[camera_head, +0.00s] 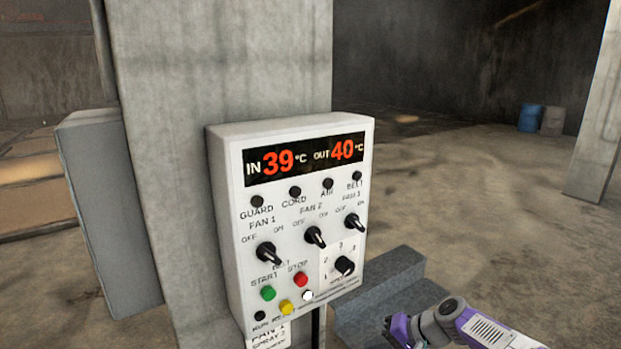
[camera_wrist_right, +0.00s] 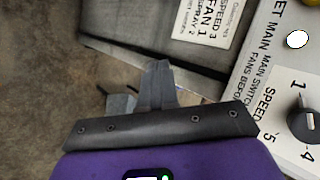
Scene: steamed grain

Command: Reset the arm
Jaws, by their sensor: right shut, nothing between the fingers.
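My right arm (camera_head: 470,325) comes in from the lower right in the head view. Its purple and grey right gripper (camera_head: 388,325) is small there, below and to the right of a white control panel (camera_head: 235,190). In the right wrist view the fingers of the gripper (camera_wrist_right: 158,72) are together and hold nothing. They appear apart from the panel, whose speed knob (camera_wrist_right: 301,118) shows at the right edge. My left gripper is not in view.
The panel is mounted on a concrete pillar (camera_head: 215,60) and its display reads IN 39 and OUT 40. A grey box (camera_head: 110,210) is at the pillar's left. A grey block (camera_head: 385,290) lies behind my gripper. Blue and grey barrels (camera_head: 530,117) stand far back. Open floor lies to the right.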

